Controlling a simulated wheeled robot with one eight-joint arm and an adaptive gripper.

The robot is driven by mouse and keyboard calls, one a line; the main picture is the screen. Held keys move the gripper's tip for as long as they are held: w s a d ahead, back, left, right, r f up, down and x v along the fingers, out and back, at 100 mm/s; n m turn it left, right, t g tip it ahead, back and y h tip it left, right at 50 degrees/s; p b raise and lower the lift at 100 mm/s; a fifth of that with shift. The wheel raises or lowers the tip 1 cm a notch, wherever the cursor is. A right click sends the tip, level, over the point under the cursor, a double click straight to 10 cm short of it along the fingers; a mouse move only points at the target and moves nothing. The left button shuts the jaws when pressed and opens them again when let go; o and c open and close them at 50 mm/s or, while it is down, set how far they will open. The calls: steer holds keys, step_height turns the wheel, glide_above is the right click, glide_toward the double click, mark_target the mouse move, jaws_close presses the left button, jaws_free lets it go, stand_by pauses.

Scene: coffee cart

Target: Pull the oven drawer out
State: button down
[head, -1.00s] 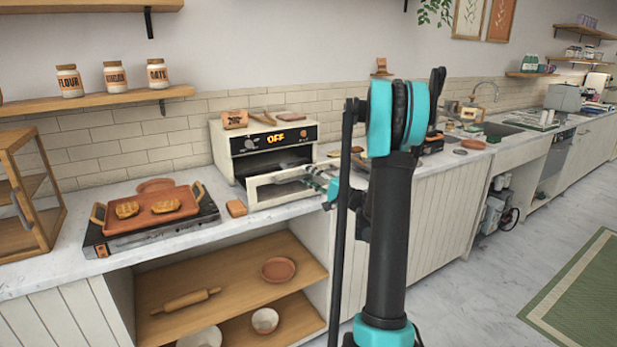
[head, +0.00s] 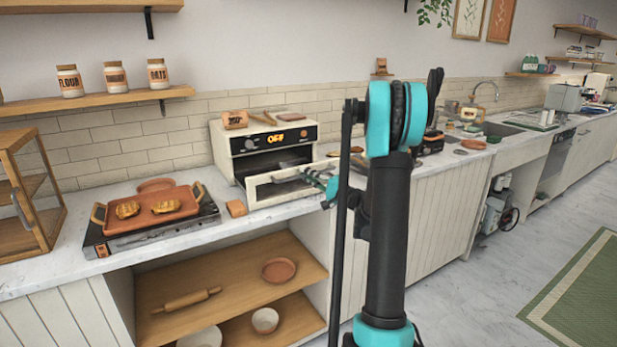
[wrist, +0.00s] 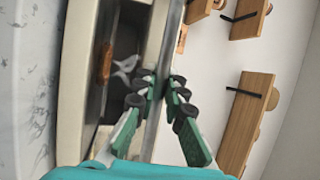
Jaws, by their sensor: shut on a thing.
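The cream oven (head: 226,150) with a black control panel stands on the counter. Its oven drawer (head: 262,192) is partly out, with a dark gap behind the drawer front. My gripper (head: 318,178) is at the right end of the drawer front, partly hidden by my arm. In the wrist view, my gripper (wrist: 164,88) has its green fingers on either side of the upper edge of the oven drawer (wrist: 166,50), shut on it. A brown item (wrist: 106,62) and a small silvery thing (wrist: 127,66) show inside.
Left of the oven are a griddle with a terracotta tray (head: 150,207) of bread and a glass-fronted wooden case (head: 28,200). Open shelves (head: 230,285) lie below the counter.

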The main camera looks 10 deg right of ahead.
steer(key=shift+w+a, duration=0.2)
steer(key=shift+w, duration=0.3)
steer(key=shift+w+a, duration=0.15)
steer(key=shift+w, duration=0.35)
steer(key=c, duration=1.6)
jaws_free()
steer(key=shift+o, duration=0.2)
steer(key=v, duration=1.2)
